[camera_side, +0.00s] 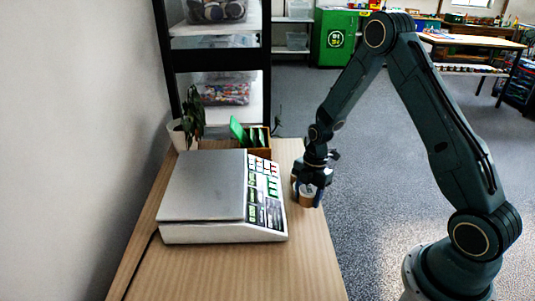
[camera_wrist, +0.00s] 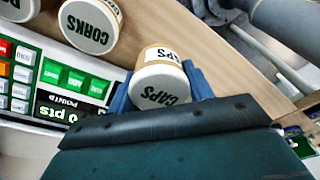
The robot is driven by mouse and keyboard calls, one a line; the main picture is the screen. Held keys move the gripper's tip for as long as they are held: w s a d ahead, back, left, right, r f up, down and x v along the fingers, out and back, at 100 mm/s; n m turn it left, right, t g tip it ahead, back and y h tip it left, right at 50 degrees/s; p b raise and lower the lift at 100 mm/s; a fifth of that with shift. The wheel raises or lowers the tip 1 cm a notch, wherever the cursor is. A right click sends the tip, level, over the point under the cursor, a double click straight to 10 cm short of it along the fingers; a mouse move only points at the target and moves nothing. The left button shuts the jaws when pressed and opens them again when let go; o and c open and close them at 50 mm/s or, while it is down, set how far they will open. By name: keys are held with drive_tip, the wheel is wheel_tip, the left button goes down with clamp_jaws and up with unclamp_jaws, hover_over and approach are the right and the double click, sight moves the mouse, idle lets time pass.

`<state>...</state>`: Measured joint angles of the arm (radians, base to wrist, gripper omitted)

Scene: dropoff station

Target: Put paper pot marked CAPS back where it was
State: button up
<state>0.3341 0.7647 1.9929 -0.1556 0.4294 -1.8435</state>
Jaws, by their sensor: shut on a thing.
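The paper pot marked CAPS (camera_wrist: 158,86) is brown with a white lid and a white label band. My gripper (camera_wrist: 160,90) is shut on it, one blue finger on each side. In the side view my gripper (camera_side: 308,191) points down at the table's right edge, just right of the scale, with the CAPS pot (camera_side: 307,201) between its fingers. I cannot tell whether the pot's base touches the table. A pot marked CORKS (camera_wrist: 90,26) stands close by in the wrist view, apart from the CAPS pot.
A scale (camera_side: 205,188) with a metal plate and key panel fills the middle of the wooden table (camera_side: 240,272). Another pot (camera_wrist: 18,9) is cut off at the wrist view's corner. A plant (camera_side: 187,130) and a box with green cards (camera_side: 255,138) stand behind.

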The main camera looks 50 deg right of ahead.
sight(311, 187)
drive_tip(key=shift+f, duration=0.85)
drive_tip(key=shift+f, duration=1.9)
drive_tip(key=shift+f, duration=0.15)
drive_tip(key=o, duration=1.2)
drive_tip(key=shift+c, duration=0.2)
drive_tip(key=r, duration=0.4)
drive_tip(key=d+r, duration=0.1)
drive_tip(key=r, duration=0.7)
drive_tip(key=shift+d, duration=0.4)
drive_tip(key=shift+r, duration=0.1)
